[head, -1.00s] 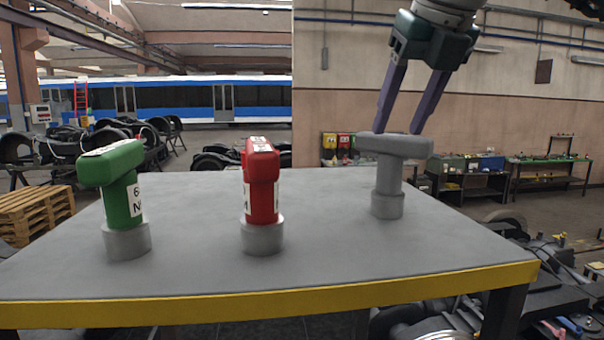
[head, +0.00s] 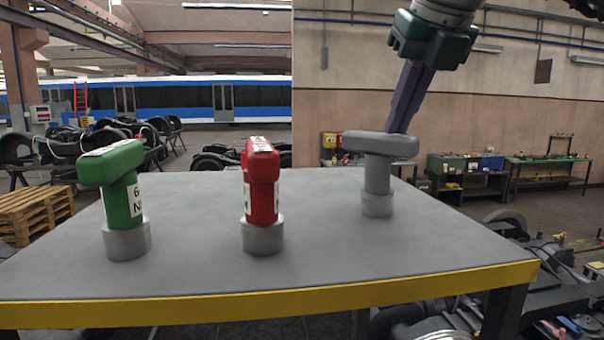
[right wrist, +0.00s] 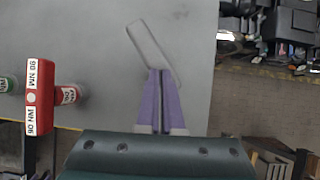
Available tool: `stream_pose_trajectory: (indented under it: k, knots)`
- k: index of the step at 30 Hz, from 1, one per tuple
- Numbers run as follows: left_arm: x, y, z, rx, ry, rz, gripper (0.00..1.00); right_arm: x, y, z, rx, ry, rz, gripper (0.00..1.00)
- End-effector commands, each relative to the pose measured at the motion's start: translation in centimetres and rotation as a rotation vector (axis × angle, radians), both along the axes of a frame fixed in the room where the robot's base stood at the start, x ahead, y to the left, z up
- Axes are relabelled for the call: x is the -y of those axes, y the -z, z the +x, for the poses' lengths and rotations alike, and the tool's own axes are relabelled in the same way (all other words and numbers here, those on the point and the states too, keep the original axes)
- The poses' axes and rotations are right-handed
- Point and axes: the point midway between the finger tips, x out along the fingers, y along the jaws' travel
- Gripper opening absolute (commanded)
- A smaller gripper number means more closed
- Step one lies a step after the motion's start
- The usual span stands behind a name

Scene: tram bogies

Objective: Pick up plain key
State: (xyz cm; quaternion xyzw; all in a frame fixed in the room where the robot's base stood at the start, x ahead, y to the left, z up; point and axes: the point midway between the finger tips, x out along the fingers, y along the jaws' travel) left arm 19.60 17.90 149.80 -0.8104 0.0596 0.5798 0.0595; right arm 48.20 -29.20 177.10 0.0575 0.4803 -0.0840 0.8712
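The plain key (head: 378,175) is grey and T-shaped, with a bare crossbar and a wider round foot. It stands upright on the table in the head view. In the right wrist view its crossbar (right wrist: 148,45) lies slantwise past the fingertips. My right gripper (head: 395,128) comes down from above, its purple fingers together. The fingertips end at the right part of the crossbar, partly hidden behind it. In the right wrist view the fingers (right wrist: 160,72) are side by side with nothing visible between them. I cannot tell whether they touch the key. My left gripper is not in view.
A red key (head: 261,190) and a green key (head: 122,195) stand upright on grey feet to the left, both labelled. The grey table (head: 320,275) has a yellow front edge. Its surface between the red key and plain key is clear.

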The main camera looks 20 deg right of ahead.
Motion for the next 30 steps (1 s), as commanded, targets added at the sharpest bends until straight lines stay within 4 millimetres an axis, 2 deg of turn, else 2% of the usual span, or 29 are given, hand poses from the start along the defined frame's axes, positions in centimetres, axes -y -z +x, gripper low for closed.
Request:
stream_pose_trajectory:
  k: [1, 7, 14, 24, 30]
  knots:
    - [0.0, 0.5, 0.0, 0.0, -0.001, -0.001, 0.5, -1.0, 7.1, -2.1, -0.171, -0.022, 0.005, 0.0]
    - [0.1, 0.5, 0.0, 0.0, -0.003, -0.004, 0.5, -1.0, 7.1, -2.1, -0.171, -0.022, 0.005, 0.0]
    - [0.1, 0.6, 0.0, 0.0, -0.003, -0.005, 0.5, -1.0, 5.4, -2.0, -0.169, -0.023, 0.005, 0.0]
    - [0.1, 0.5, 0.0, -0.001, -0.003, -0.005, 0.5, -1.1, 0.2, -2.0, -0.168, -0.025, 0.004, 0.0]
    - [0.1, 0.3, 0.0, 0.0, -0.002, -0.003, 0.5, -1.0, -2.3, -2.0, -0.164, -0.023, 0.003, 0.0]
